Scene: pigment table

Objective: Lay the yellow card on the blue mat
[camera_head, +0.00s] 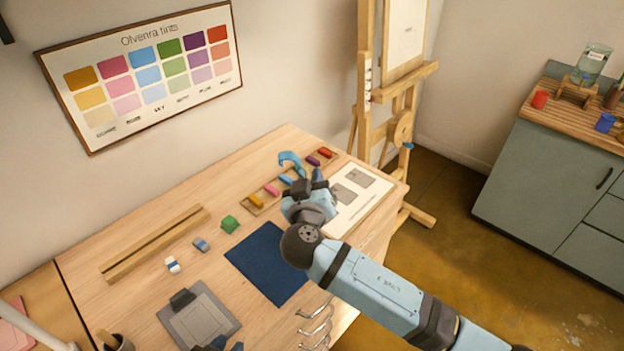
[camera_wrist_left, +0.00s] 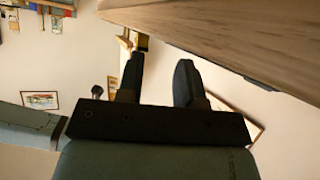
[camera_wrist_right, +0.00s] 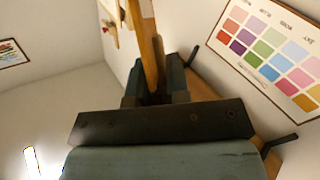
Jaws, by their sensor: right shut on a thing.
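The blue mat (camera_head: 268,264) lies flat and bare near the table's front edge, partly behind my right arm. I cannot make out a yellow card; a small yellow block (camera_head: 256,201) sits in the wooden tray. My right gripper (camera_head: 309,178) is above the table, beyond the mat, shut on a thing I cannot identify. A narrow ochre strip (camera_wrist_right: 150,50) shows between its fingers in the right wrist view; I cannot tell whether it is held or background. My left gripper (camera_wrist_left: 158,80) is open and empty, at the bottom edge in the head view (camera_head: 220,345).
A grey clipboard (camera_head: 200,315) lies in front. A white sheet (camera_head: 345,213) with grey squares is at right. A light-blue curved thing (camera_head: 291,160) shows beside my right gripper.

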